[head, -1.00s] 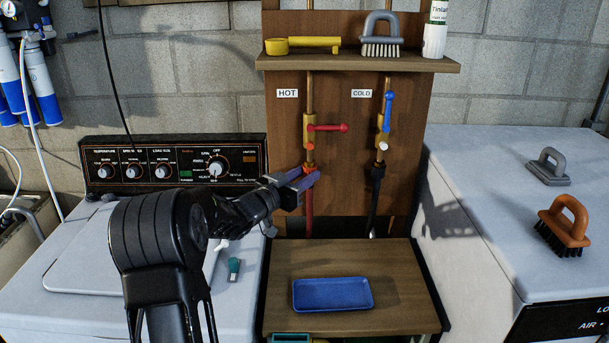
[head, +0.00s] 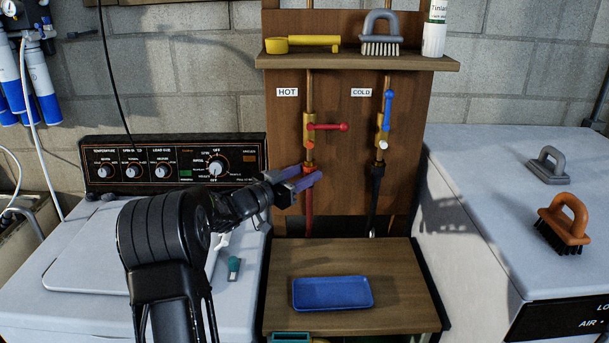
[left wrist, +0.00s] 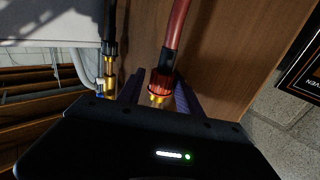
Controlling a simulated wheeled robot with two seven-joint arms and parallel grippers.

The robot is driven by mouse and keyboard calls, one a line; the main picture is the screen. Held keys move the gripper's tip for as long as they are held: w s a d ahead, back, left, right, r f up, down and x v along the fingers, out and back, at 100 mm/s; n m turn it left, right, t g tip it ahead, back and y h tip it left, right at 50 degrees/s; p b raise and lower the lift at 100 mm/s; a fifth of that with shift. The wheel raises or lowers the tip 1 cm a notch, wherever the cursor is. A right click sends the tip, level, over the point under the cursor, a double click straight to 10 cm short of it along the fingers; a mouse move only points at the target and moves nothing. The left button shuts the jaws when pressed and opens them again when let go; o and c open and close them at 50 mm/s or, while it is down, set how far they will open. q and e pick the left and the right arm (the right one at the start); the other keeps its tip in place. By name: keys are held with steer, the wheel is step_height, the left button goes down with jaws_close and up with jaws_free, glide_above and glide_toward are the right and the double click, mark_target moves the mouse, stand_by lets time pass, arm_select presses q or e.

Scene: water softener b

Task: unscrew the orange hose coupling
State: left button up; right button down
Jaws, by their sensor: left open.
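The orange hose coupling (head: 309,168) joins the red hose (head: 309,212) to the brass HOT valve (head: 309,130) on the wooden panel. In the left wrist view the coupling (left wrist: 161,84) looks red-orange with a brass fitting at its end, and the hose runs away from it. My left gripper (head: 315,173) is open. Its two purple-blue fingers reach the coupling from the left, and the left wrist view shows them on either side of it. Whether either finger touches it cannot be told. The fingers partly hide the coupling in the head view. My right gripper is not in view.
The COLD valve (head: 383,135) with its black hose (head: 375,195) is to the right. A blue tray (head: 332,293) sits on the wooden stand below. The shelf (head: 350,62) above holds a brush, a yellow tool and a white bottle. The washer panel (head: 175,165) stands behind my left arm.

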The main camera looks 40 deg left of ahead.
arm_select(q)
steer(key=shift+s+a+f, duration=0.1)
steer(key=shift+a+f, duration=0.1)
steer(key=shift+f, duration=0.3)
steer(key=shift+s+a, duration=0.2)
steer(key=shift+s, duration=1.05)
steer(key=shift+w+d+r+n+g+y, duration=0.1)
steer(key=shift+w+d+n+g+y, duration=0.5)
steer(key=shift+n+g+y, duration=1.7)
steer(key=shift+w+d+f+n+g+y, duration=0.2)
steer(key=shift+w+n+g+y, duration=0.8)
steer(key=shift+n+y, duration=2.4)
steer(key=shift+w+d+r+n+g+y, duration=0.2)
steer(key=shift+w+d+n+g+y, duration=0.3)
steer(key=shift+n+g+y, duration=2.4)
steer(key=shift+m+t+y, duration=0.9)
steer(key=shift+m+y, duration=0.1)
steer(key=shift+m, duration=0.1)
